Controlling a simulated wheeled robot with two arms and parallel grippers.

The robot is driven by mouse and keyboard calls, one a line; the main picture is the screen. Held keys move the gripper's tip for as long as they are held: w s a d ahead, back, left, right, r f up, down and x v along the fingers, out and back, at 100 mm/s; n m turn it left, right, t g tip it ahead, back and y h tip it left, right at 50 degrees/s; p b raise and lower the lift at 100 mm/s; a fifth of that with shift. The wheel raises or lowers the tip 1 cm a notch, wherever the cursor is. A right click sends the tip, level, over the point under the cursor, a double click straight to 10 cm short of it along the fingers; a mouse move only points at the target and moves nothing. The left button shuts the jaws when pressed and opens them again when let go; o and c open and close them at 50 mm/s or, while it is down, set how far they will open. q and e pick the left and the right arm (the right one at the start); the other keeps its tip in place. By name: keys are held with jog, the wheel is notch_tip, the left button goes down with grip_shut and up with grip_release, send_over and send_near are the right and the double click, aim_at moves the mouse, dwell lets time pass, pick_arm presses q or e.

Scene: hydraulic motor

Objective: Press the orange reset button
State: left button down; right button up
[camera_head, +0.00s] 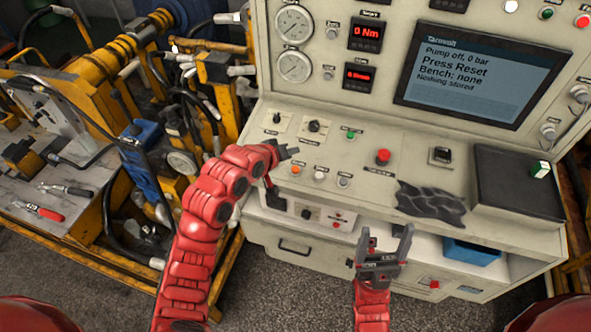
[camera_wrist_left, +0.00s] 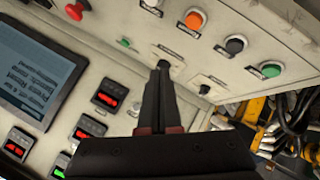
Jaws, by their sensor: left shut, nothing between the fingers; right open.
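The orange button (camera_head: 294,169) sits on the sloped control panel (camera_head: 400,175), at the left of a short row of buttons. In the left wrist view the orange button (camera_wrist_left: 194,19) is above the fingertips and slightly right, clear of them. My left gripper (camera_head: 291,151) is shut and empty over the panel, a little above the orange button in the head view. Its shut fingers (camera_wrist_left: 161,72) also show in the left wrist view, in front of a dark knob. My right gripper (camera_head: 385,240) is open and empty in front of the cabinet.
A red button (camera_head: 383,157), a green button (camera_head: 350,134) and a dark knob (camera_head: 314,126) share the panel. The screen (camera_head: 480,75) reads "Pump off, 0 bar" and "Press Reset". A black cloth (camera_head: 432,203) lies right of the buttons. Yellow machinery (camera_head: 95,75) stands left.

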pick_arm(q)
jog(key=f+b, duration=0.1)
jog(key=f, duration=0.1)
jog(key=f+b, duration=0.1)
jog(key=f, duration=0.2)
jog(key=w+f+b, duration=0.1)
jog(key=f+b, duration=0.1)
jog(key=shift+d+f, duration=0.15)
jog(key=shift+d, duration=0.05)
jog(key=shift+f, duration=0.15)
dwell(1.6)
jog(key=shift+w+f+b, duration=0.1)
jog(key=shift+f+b, duration=0.15)
jog(key=shift+b, duration=0.2)
jog(key=shift+f+b, duration=0.35)
jog(key=shift+f, duration=0.05)
dwell(0.4)
dwell(0.3)
jog(key=shift+r+p, duration=0.4)
jog(key=shift+r, duration=0.4)
jog(key=r, duration=0.1)
jog(key=r+p, duration=0.1)
jog(key=r, duration=0.1)
jog(key=s+r+p, duration=0.1)
jog(key=r, duration=0.1)
jog(key=shift+a, duration=0.1)
